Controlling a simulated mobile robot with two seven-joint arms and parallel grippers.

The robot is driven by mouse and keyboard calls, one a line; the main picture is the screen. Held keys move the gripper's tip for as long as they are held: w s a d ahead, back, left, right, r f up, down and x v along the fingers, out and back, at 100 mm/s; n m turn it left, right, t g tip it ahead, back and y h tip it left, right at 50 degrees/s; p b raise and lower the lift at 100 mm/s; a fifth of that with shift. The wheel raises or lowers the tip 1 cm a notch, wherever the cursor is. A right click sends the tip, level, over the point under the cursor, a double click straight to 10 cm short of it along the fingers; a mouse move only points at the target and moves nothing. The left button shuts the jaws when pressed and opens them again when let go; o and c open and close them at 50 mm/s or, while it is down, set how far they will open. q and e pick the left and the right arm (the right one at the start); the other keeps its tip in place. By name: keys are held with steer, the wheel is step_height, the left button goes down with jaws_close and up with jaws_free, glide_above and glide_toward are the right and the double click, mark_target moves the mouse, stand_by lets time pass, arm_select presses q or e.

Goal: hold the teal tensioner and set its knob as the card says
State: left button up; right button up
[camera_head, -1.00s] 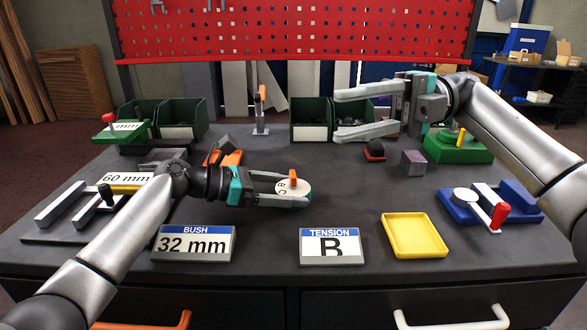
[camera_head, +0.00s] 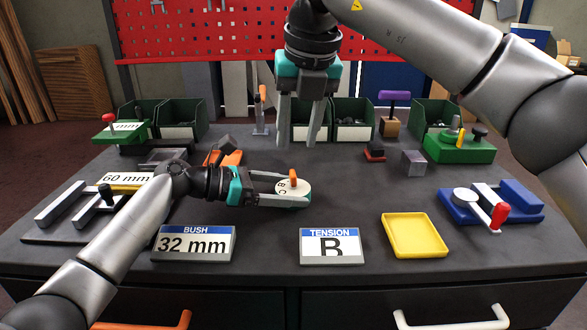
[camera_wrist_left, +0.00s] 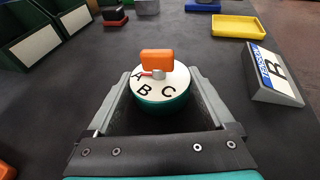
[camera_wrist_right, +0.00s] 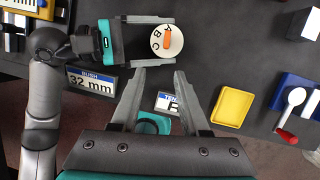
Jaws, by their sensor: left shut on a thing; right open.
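The teal tensioner (camera_head: 299,194) has a white dial lettered A, B, C and an orange knob (camera_head: 293,178). My left gripper (camera_head: 290,191) is shut on its sides, above the middle of the table; its teal body shows in the left wrist view (camera_wrist_left: 160,107). In the right wrist view the orange knob (camera_wrist_right: 167,39) lies with one end near the A. The tension card (camera_head: 331,246) reads B. My right gripper (camera_head: 298,142) is open and empty, fingers pointing down, above and behind the tensioner in the head view.
A bush card (camera_head: 193,244) reads 32 mm. A yellow tray (camera_head: 415,236) and a blue fixture with a red handle (camera_head: 497,214) stand at the right. Green bins (camera_head: 352,131) line the back. A grey block (camera_head: 413,162) stands right of centre.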

mark_target(293, 173)
steer(key=shift+t+h, duration=0.4)
steer(key=shift+t, duration=0.1)
steer(key=x, duration=0.3)
steer(key=w+x, duration=0.1)
steer(key=x, duration=0.7)
steer(key=shift+w+r, duration=0.1)
steer(key=shift+w, duration=0.15)
steer(key=shift+c, duration=0.2)
jaws_close()
